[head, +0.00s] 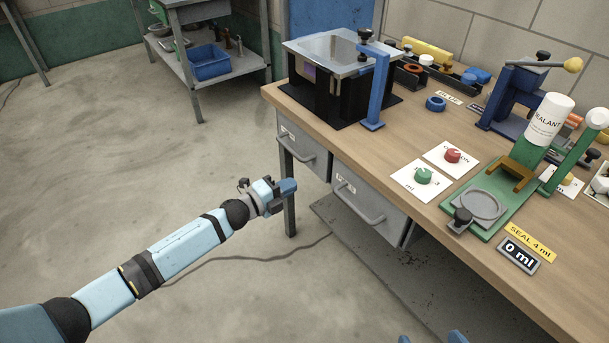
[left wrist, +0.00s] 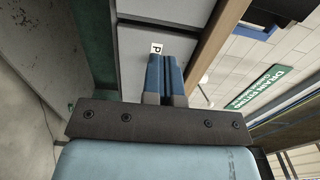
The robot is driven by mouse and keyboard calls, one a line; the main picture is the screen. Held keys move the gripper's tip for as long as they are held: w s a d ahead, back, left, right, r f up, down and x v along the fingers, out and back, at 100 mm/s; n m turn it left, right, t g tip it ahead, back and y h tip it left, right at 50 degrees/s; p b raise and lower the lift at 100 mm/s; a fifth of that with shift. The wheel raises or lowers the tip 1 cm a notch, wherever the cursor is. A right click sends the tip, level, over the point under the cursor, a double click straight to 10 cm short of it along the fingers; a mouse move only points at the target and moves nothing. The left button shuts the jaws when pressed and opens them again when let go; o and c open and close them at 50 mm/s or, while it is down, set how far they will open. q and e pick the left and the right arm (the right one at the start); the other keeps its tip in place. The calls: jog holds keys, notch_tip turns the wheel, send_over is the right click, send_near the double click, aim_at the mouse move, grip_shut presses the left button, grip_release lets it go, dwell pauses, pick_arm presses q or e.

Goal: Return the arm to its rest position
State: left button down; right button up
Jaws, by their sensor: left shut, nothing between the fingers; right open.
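My left arm reaches in from the left in the head view, stretched over the floor. Its left gripper (head: 288,187) is shut and empty, in front of the bench's drawers and apart from them in the picture. In the left wrist view the two blue fingers of the left gripper (left wrist: 165,62) lie side by side with nothing between them. Only two blue tips of my right gripper (head: 431,338) show at the bottom edge of the head view. They are apart, and the rest of that arm is out of view.
The wooden bench (head: 410,140) fills the right side, with grey drawers (head: 367,205) and a low shelf below. On it stand a black box (head: 325,88) with a clear lid and a green sealant stand (head: 492,203). A metal cart (head: 195,75) is behind. Open floor lies left.

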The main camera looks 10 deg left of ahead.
pick_arm(q)
jog(key=v, duration=0.3)
jog(key=shift+s+a, duration=0.1)
jog(key=shift+s, duration=0.15)
